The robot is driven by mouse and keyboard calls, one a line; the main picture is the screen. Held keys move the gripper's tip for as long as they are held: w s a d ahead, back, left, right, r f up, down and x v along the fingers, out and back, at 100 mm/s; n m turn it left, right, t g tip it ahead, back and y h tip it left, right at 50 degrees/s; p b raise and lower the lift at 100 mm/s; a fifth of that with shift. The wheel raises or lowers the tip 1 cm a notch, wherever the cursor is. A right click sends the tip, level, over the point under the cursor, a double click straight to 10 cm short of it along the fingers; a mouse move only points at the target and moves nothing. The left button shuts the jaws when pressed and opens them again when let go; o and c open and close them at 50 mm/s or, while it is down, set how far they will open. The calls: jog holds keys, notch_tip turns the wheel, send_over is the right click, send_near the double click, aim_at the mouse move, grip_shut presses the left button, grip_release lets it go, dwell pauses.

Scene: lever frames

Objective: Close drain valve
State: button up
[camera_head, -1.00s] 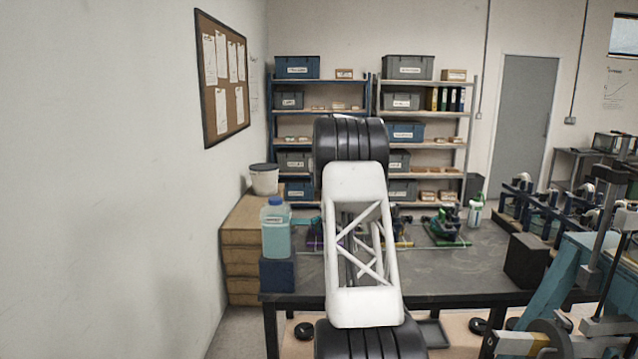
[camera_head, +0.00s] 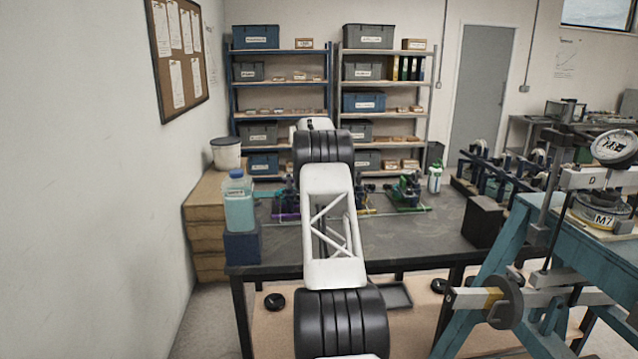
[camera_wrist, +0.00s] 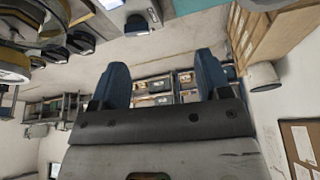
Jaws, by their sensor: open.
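I cannot pick out a drain valve for certain in either view. A teal lever frame (camera_head: 497,262) stands at the right in the head view, with a dial gauge (camera_head: 613,148) and a round cell marked M7 (camera_head: 600,212). A lever beam with a round dark weight (camera_head: 503,301) sticks out low on its left side. My gripper (camera_wrist: 163,68) shows in the wrist view, with two blue fingers wide apart and nothing between them. My gripper's fingers do not show clearly in the head view, where my white and black arm stands upright mid-picture. My gripper is apart from the lever frame.
A dark table (camera_head: 405,244) carries a bottle of bluish liquid (camera_head: 238,202), several small green and purple devices, and a black box (camera_head: 483,221). More lever frames (camera_head: 510,165) stand at the back right. Shelves (camera_head: 388,80) line the back wall. A wall is close on the left.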

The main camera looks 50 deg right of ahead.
jog(key=shift+m+h, duration=0.3)
jog(key=shift+m, duration=0.3)
jog(key=d+f, duration=0.1)
jog(key=s+d+f, duration=0.1)
jog(key=d, duration=0.1)
jog(key=d+f, duration=0.1)
jog(key=d, duration=0.1)
jog(key=shift+s+f, duration=0.1)
jog(key=shift+s, duration=0.05)
jog(key=shift+f, duration=0.1)
jog(key=shift+x, duration=3.7)
jog(key=shift+s, duration=0.1)
jog(key=shift+f, duration=0.1)
jog(key=c, duration=0.9)
